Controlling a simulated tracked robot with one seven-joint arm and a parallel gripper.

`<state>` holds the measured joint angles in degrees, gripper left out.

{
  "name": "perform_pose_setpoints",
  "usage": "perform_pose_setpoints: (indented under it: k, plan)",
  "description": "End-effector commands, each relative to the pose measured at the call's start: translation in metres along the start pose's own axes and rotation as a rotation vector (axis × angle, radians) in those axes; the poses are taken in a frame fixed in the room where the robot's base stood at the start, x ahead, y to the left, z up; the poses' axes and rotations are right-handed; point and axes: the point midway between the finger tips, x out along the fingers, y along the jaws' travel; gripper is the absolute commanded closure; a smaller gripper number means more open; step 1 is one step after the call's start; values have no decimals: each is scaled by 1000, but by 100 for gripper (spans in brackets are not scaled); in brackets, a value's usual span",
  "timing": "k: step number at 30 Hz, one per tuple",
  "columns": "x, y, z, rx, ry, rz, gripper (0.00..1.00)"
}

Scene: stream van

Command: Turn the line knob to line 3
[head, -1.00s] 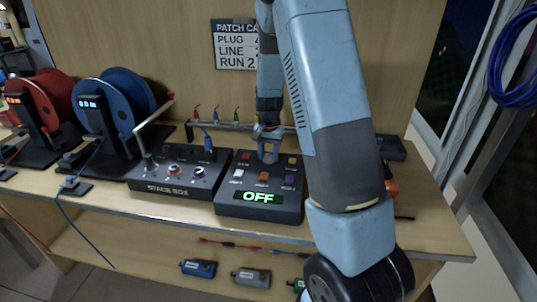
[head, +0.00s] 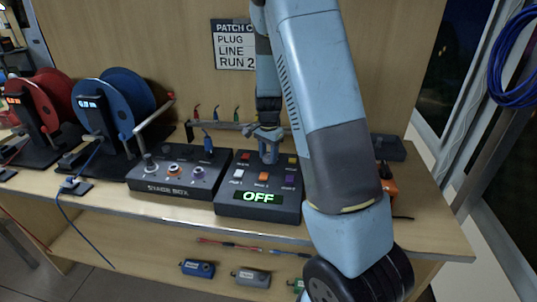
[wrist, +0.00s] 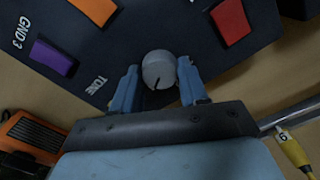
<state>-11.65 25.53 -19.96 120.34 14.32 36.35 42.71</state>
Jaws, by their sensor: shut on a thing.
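The black control box (head: 230,205) stands on the bench, and its green display (head: 258,197) reads OFF. A round grey knob (wrist: 159,70) with a dark pointer line rises from the box's face in the wrist view. My gripper (wrist: 159,78) has one finger on each side of this knob and is shut on it. The pointer line runs toward the gripper's palm. In the head view my gripper (head: 268,150) comes down on the back part of the box, and its fingers hide the knob there.
The stage box (head: 160,185) stands close on the left. A rack with small coloured plugs (head: 236,113) is behind. An orange device (head: 389,186) lies right, partly behind my arm.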

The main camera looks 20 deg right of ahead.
Motion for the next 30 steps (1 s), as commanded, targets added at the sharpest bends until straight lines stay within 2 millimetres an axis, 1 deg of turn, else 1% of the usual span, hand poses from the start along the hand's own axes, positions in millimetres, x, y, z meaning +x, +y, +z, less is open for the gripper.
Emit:
perform_pose_setpoints:
  k: [7, 8, 15, 24, 26, 30]
  plan:
    - [0, -1, 0, 0, 0, -3, 87]
    - [0, -1, 0, 0, 0, -3, 55]
    - [0, -1, 0, 0, 0, -2, 33]
    - [-2, -1, 0, 0, 0, -1, 32]
    - [-6, -1, 0, 0, 0, -2, 32]
    - [-25, -1, 0, 0, 1, -4, 32]
